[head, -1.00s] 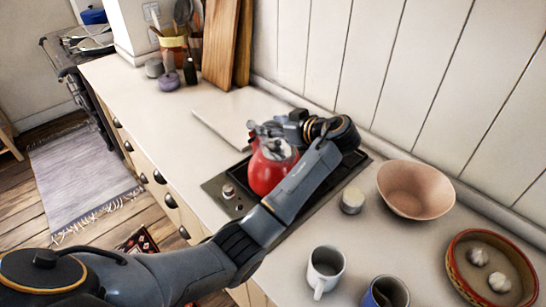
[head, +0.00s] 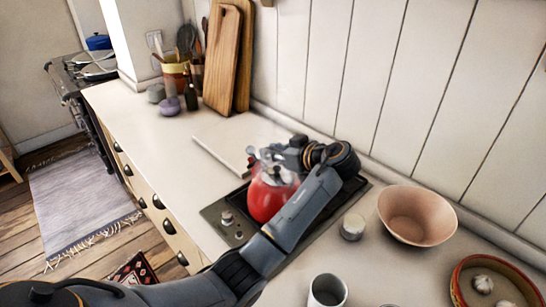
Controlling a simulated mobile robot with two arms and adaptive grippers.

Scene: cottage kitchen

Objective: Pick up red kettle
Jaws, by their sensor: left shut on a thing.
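The red kettle (head: 267,200) stands on or just above the dark hob (head: 225,222) set in the counter; I cannot tell whether it touches. Its side is red and its top is grey metal. My left gripper (head: 262,158) reaches over the kettle's top from the right and is shut on it, at the handle area. The forearm hides the kettle's right side. My right gripper is not in view.
A pale board (head: 240,138) lies behind the hob. A small jar (head: 352,226), a pink bowl (head: 417,214), a white mug (head: 327,290) and a red-rimmed basket (head: 462,283) stand to the right. Cutting boards (head: 222,60) lean on the wall.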

